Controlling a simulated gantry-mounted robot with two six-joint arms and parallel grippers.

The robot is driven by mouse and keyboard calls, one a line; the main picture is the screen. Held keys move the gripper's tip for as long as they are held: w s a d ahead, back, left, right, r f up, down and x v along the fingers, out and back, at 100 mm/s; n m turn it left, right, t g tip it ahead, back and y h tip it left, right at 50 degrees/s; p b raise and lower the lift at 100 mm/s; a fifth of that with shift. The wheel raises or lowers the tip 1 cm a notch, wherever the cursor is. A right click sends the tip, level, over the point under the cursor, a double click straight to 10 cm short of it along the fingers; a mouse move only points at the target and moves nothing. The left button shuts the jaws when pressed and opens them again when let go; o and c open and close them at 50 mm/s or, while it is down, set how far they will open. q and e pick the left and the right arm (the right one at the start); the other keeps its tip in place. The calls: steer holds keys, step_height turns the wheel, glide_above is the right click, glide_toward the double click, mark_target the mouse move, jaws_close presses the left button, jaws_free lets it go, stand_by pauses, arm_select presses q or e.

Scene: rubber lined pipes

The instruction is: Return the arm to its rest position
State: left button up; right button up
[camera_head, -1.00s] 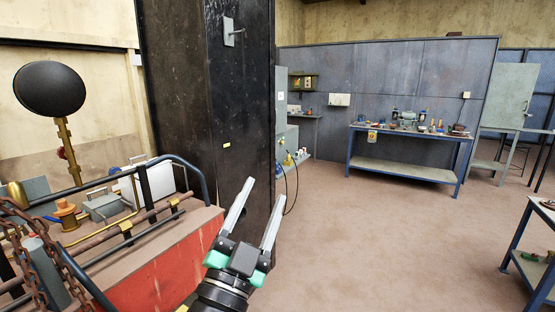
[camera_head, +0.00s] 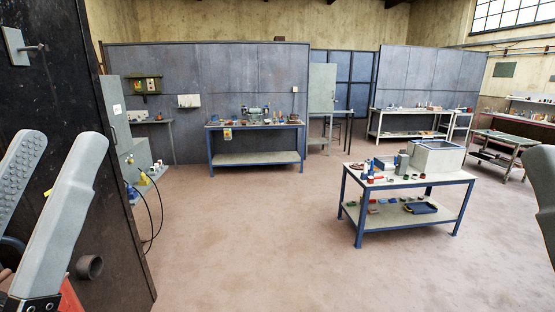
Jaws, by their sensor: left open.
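My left gripper (camera_head: 58,150) is large and close at the lower left edge. Its two grey fingers point upward, spread apart, with nothing between them. It is in front of the dark metal column (camera_head: 75,95). The rest of this arm is mostly out of the picture. A grey piece at the right edge looks like part of my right gripper (camera_head: 544,185). It is cut off by the frame, so its jaws cannot be judged.
A blue-framed workbench (camera_head: 400,184) with a grey box and tools stands at the right. Another bench (camera_head: 256,158) stands by the blue-grey partition (camera_head: 215,80). A grey cabinet (camera_head: 115,110) with cables is beside the column. The middle floor (camera_head: 260,240) is clear.

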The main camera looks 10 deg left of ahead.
step_height(320, 180, up, 31)
steer(key=p, duration=2.7)
